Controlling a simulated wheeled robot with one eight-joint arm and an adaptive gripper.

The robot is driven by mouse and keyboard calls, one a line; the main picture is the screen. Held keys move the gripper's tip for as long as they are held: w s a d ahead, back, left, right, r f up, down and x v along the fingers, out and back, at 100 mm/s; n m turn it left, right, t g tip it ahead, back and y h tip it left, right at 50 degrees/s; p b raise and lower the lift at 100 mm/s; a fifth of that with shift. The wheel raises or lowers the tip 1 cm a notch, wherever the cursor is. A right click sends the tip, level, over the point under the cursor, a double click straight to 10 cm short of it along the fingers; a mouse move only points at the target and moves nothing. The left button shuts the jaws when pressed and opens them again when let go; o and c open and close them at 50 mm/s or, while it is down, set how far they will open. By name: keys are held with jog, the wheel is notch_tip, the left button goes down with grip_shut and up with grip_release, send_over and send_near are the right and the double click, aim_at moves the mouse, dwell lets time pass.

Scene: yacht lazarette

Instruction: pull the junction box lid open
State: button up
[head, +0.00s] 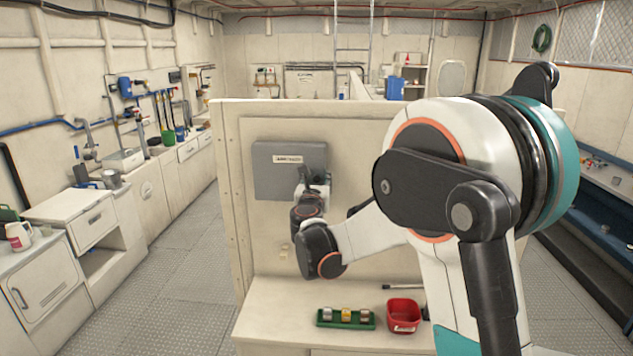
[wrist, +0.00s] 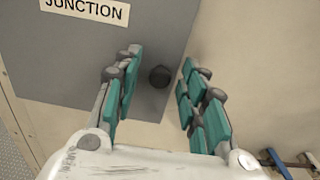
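The grey junction box (head: 270,175) is mounted on an upright cream panel, with its lid lying flat shut. A label reading "JUNCTION" (wrist: 85,8) is on the lid in the wrist view. A round dark knob (wrist: 160,76) sits on the lid near its edge. My gripper (wrist: 162,62) is open, with its teal-padded fingers on either side of the knob and visible gaps to it. In the head view my gripper (head: 314,182) is at the lower right of the box, and my arm hides the knob.
A ledge (head: 275,325) below the panel holds a green tray (head: 324,322) with small parts and a red bin (head: 403,315). Small blue-ended items (wrist: 275,160) show at the wrist view's lower right. Open floor (head: 190,270) lies left of the panel.

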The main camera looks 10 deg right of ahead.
grip_shut()
jog(key=shift+s+a, duration=0.15)
